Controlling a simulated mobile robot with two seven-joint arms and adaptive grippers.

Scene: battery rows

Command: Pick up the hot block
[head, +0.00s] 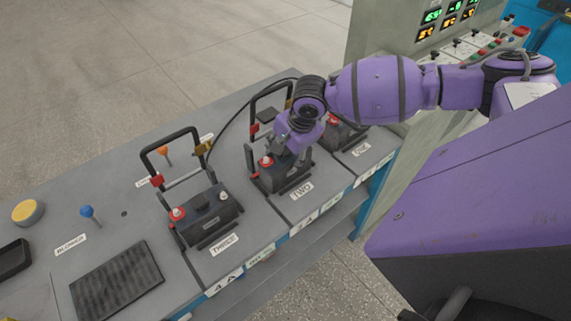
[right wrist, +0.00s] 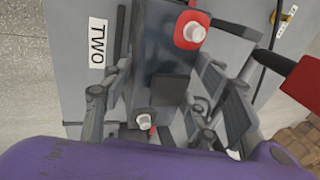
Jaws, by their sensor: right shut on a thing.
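Three dark battery blocks with red and white terminals stand at labelled stations on the grey bench: block THREE (head: 212,218), block TWO (head: 268,180) and block ONE (head: 346,136). No mark in view tells me which one is hot. My right gripper (head: 285,153) reaches down over block TWO and covers part of it. In the right wrist view, my right gripper (right wrist: 168,100) is shut on block TWO (right wrist: 168,42), with a finger on each side. Its red-collared terminal shows at the top. I cannot tell whether the block touches the bench. My left gripper is not in view.
Black handle frames with red grips stand at the stations, one at THREE (head: 146,158). A black cable (head: 228,124) arcs behind TWO. Blue (head: 87,212) and orange knobs, a yellow button (head: 28,212) and a dark ribbed pad (head: 117,282) are to the left. A display panel (head: 440,20) stands behind.

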